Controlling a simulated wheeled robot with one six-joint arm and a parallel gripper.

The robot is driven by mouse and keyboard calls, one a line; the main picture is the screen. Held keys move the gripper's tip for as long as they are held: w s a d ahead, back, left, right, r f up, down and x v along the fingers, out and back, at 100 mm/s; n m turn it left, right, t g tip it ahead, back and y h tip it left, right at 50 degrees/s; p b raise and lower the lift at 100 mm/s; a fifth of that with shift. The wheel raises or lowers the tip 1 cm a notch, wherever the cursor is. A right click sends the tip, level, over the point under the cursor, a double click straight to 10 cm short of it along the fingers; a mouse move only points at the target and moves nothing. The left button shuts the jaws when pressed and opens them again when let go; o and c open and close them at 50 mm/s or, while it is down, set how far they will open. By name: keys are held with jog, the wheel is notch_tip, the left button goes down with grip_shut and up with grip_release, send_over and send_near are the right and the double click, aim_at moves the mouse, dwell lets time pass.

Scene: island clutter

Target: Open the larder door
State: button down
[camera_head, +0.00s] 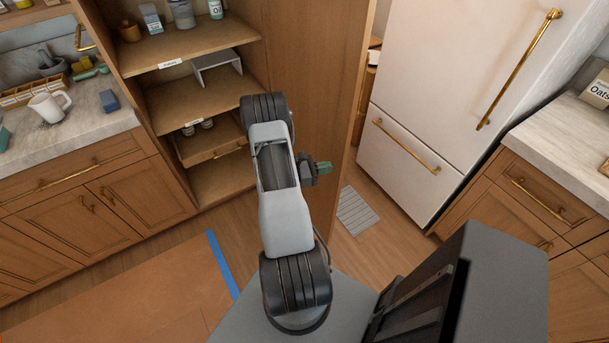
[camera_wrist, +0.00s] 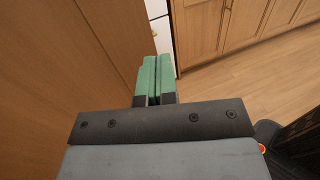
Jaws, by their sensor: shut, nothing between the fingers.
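The larder (camera_head: 205,85) stands upper left of my arm in the head view, with its shelves exposed. Its wooden door (camera_head: 318,75) stands swung open at the larder's right side, with its free edge toward the fridge. My gripper (camera_head: 325,168), with green fingers, is shut and empty in front of the door's lower part. In the wrist view the fingers (camera_wrist: 153,75) are together, and a wooden panel (camera_wrist: 75,65), apparently the door, fills the left side close to them. I cannot tell whether they touch it. The door's handle is not visible.
A white fridge (camera_head: 440,80) with brass handles stands right of the door. A counter (camera_head: 60,135) with a mug is at left; another counter (camera_head: 565,135) is at right. A grey floor grille (camera_head: 357,210) and blue tape (camera_head: 221,262) mark otherwise clear floor.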

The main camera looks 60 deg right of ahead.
jog(key=w+a+b, duration=0.2)
jog(key=w+a, duration=0.3)
jog(key=a, duration=0.4)
jog(key=shift+w+a, duration=0.4)
jog(key=s+a+m+t+y, duration=0.2)
jog(key=a+m+y, duration=0.4)
jog(key=a+y, duration=0.25)
jog(key=w+a+r+m+t+y, duration=0.1)
jog(key=w+a+r+t+y, duration=0.1)
jog(key=a+r+t, duration=0.5)
jog(key=w+a+r+m+t+y, duration=0.1)
jog(key=w+a+r+t, duration=0.4)
jog(key=a+r, duration=0.9)
jog(key=a+t+y, duration=0.1)
jog(key=t, duration=0.2)
jog(key=shift+r+m, duration=0.2)
jog(key=shift+m, duration=0.1)
